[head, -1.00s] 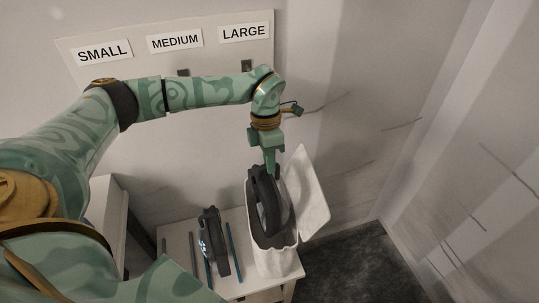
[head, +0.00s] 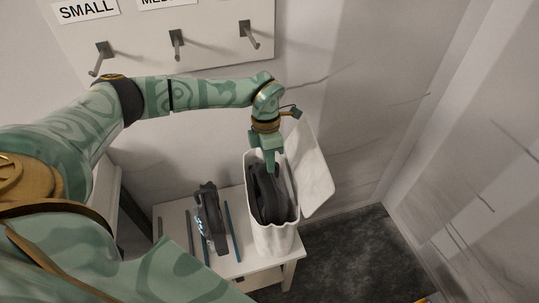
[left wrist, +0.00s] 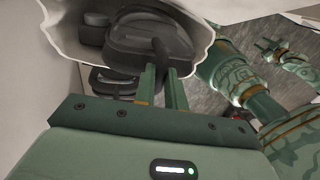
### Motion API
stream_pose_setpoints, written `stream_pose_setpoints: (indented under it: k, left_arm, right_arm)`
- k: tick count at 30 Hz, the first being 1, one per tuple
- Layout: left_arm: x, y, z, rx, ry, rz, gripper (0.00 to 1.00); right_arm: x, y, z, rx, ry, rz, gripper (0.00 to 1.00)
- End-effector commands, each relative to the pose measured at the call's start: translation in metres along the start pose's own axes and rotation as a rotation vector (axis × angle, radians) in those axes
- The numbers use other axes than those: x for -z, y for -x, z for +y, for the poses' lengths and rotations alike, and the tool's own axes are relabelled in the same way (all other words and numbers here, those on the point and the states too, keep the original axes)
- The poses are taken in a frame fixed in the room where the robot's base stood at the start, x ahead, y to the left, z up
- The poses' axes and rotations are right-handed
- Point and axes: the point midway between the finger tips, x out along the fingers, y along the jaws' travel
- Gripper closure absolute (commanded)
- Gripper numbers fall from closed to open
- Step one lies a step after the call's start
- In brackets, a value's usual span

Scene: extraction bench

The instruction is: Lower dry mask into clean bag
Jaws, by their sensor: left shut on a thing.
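The dark grey mask (head: 268,195) is upright inside the white bag (head: 277,241), with its upper part showing at the mouth. Its lower part is hidden by the bag's front wall. My left gripper (head: 270,166) points down at the mouth and is shut on the mask's top. In the left wrist view, the fingers (left wrist: 163,72) meet a dark strap or handle of the mask (left wrist: 150,38), with the bag's pale rim (left wrist: 62,28) around it. The bag's flap (head: 313,180) stands open to the right. My right gripper (left wrist: 270,50) seems to show small in the left wrist view; its jaws are unclear.
A second dark mask (head: 211,218) lies left of the bag on the white bench (head: 176,222), among thin grey and blue strips. Pegs (head: 177,40) stick out from a labelled wall board (head: 215,45). Dark floor (head: 350,250) is clear to the right.

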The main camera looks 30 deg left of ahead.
Motion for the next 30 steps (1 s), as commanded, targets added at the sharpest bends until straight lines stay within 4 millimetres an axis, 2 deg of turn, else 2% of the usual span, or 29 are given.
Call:
stream_pose_setpoints:
  k: [1, 21, 30]
  left_arm:
    - [0.000, -0.008, 0.002, 0.001, 0.000, 0.000, 1.00]
    - [0.000, -0.084, 0.016, 0.002, 0.001, 0.000, 1.00]
    - [0.000, -0.106, 0.021, 0.001, 0.001, 0.000, 1.00]
  right_arm:
    - [-0.001, -0.006, -0.001, 0.001, 0.000, -0.001, 0.64]
    - [-0.011, -0.049, -0.004, 0.006, 0.000, -0.015, 0.64]
    - [-0.014, -0.061, -0.005, 0.007, 0.000, -0.020, 0.64]
